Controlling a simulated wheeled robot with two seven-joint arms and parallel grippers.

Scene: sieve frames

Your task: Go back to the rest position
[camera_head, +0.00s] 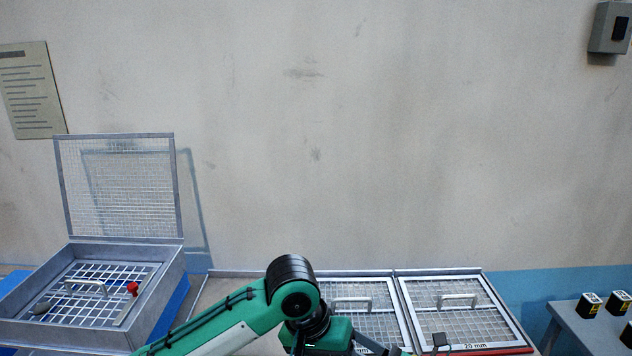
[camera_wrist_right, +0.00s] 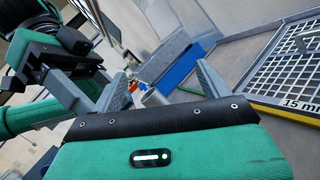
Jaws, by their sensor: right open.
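My left gripper (camera_head: 338,338) is low in the middle of the head view, at the end of a green arm from the lower left. It is in front of the middle sieve frame, and its fingertips are not clear. My right gripper (camera_wrist_right: 162,76) shows only in the right wrist view. Its two grey fingers are spread apart, with no held object visible between them. A small grey cylinder (camera_wrist_right: 153,97) and an orange-red piece (camera_wrist_right: 133,87) show between the fingers; their distance is unclear. Green and black arm parts stand close at the left of that view.
A box with a raised mesh lid (camera_head: 120,188) stands at left, holding a grid, red knob and grey stone. A 20 mm sieve frame (camera_head: 462,308) lies at right. A 15 mm frame (camera_wrist_right: 296,70) shows in the wrist view. Small black blocks (camera_head: 619,302) stand far right.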

